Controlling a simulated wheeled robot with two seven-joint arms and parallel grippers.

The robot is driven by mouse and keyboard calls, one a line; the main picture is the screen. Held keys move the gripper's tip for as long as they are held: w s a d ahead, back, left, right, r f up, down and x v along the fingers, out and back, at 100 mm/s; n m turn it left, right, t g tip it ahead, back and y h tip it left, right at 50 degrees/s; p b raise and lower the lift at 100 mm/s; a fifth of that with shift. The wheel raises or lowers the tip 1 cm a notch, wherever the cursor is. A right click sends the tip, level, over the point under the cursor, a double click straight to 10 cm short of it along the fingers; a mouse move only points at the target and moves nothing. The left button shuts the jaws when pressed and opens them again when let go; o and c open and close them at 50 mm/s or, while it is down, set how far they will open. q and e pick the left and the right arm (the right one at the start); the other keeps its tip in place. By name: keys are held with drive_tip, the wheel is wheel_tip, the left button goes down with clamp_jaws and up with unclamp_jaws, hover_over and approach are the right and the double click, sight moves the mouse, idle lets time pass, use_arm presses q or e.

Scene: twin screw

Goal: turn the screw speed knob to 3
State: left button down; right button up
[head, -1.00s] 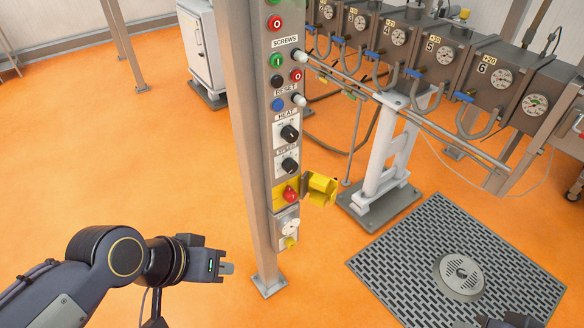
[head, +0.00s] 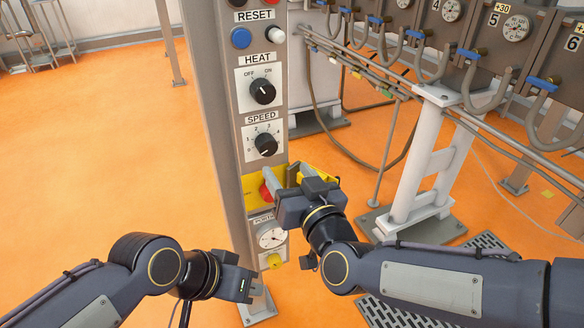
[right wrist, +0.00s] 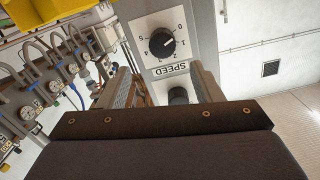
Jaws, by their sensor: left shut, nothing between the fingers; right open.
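The black SPEED knob (head: 266,143) sits on a white plate numbered 0 to 5 on the post's panel (head: 239,180). It also shows upside down in the right wrist view (right wrist: 162,43), where its white mark seems to point toward the low end, near 0 or 1. My right gripper (head: 284,178) is open, just below the SPEED plate and in front of the yellow box; its fingers do not touch the knob. In the right wrist view the fingers (right wrist: 165,86) are apart with the knob beyond them. My left gripper (head: 247,284) is shut and empty, low beside the post.
The HEAT knob (head: 262,91) is above SPEED. A red button (head: 266,190) on yellow lies below, partly hidden by my right gripper. A dial (head: 271,237) is lower. Pipes and gauges (head: 452,10) line the machine at right. Orange floor (head: 120,170) is clear at left.

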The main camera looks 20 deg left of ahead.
sight(269, 150)
drive_tip(key=x, duration=0.8)
drive_tip(key=shift+a, duration=0.2)
drive_tip(key=c, duration=1)
drive_tip(key=shift+f, duration=0.1)
